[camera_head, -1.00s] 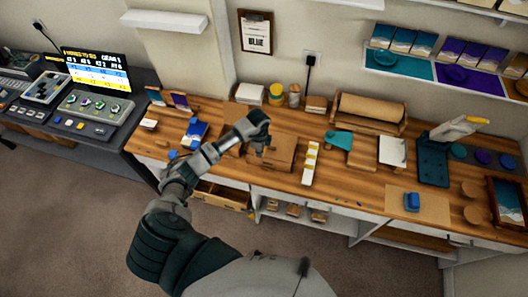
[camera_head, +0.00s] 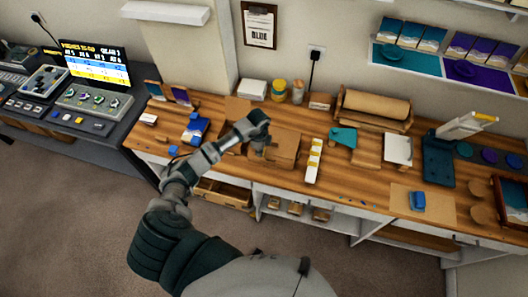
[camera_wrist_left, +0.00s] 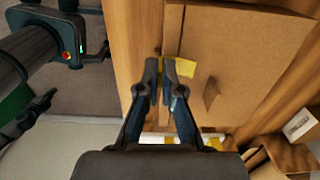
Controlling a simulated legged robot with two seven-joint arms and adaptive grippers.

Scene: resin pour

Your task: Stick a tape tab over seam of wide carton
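The wide carton (camera_head: 285,146) is a brown box on the wooden bench; its flat top (camera_wrist_left: 240,60) fills much of the left wrist view. My left gripper (camera_head: 262,140) is over the carton's left part. In the wrist view its two fingertips (camera_wrist_left: 161,75) are close together with a slim gap, above the carton's left edge. A small yellow tape tab (camera_wrist_left: 186,67) shows right beside the right fingertip; whether it is held or lies on the carton cannot be told. A white strip with yellow tabs (camera_head: 313,160) lies right of the carton.
A teal scraper-like piece (camera_head: 343,136) and a white card (camera_head: 398,148) lie further right. A paper roll (camera_head: 374,107) stands behind them. A blue item (camera_head: 417,200) rests on a brown mat. Blue packets (camera_head: 195,128) lie left. Bench in front of the strip is mostly clear.

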